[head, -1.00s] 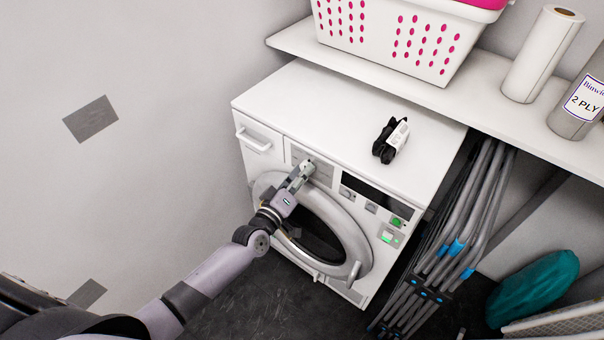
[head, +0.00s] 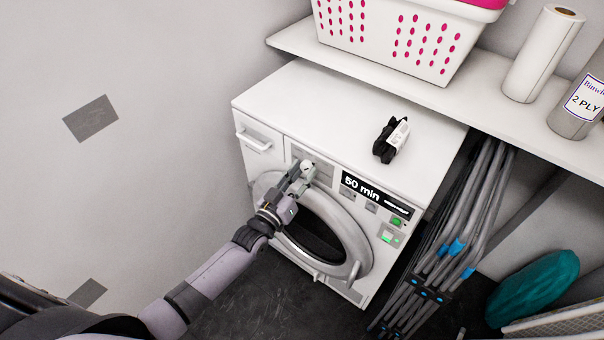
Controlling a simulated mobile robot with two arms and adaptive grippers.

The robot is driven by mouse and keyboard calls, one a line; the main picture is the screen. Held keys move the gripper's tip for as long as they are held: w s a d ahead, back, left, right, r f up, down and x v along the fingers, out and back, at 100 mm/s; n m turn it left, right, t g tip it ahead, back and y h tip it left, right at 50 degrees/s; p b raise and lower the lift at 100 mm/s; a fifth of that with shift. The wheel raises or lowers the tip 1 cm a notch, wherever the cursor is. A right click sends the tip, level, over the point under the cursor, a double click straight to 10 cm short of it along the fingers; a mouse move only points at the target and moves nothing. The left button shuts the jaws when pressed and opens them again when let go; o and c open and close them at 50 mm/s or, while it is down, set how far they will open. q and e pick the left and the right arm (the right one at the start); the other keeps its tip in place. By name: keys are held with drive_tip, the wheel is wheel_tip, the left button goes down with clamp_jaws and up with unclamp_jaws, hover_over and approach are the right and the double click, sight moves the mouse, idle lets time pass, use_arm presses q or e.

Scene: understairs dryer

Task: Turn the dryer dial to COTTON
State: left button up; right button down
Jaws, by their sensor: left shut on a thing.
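The white dryer (head: 300,102) stands against the wall, its round door (head: 352,238) shut. Its display (head: 376,195) is lit and reads "50 min". My left gripper (head: 307,172) is at the panel left of the display, shut on the dial (head: 309,165). The gripper covers most of the dial, so its pointer cannot be read. The program labels around it are too small to read. A green-lit button (head: 396,222) is at the panel's right end. My right gripper is not in view.
A black and white bundle (head: 391,140) lies on the dryer top. A shelf (head: 500,118) above holds a white basket (head: 400,40) and a paper roll (head: 543,55). A folded grey rack (head: 450,240) leans close to the dryer's right. The floor at the left front is clear.

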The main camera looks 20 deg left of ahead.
use_arm(q)
drive_tip(key=shift+f+m, duration=0.1)
drive_tip(key=shift+m, duration=0.4)
drive_tip(key=o, duration=1.1)
drive_tip(key=shift+o, duration=0.2)
drive_tip(key=shift+s, duration=0.1)
drive_tip(key=v, duration=1.1)
drive_tip(key=shift+s+a, duration=0.2)
drive_tip(key=shift+s, duration=0.2)
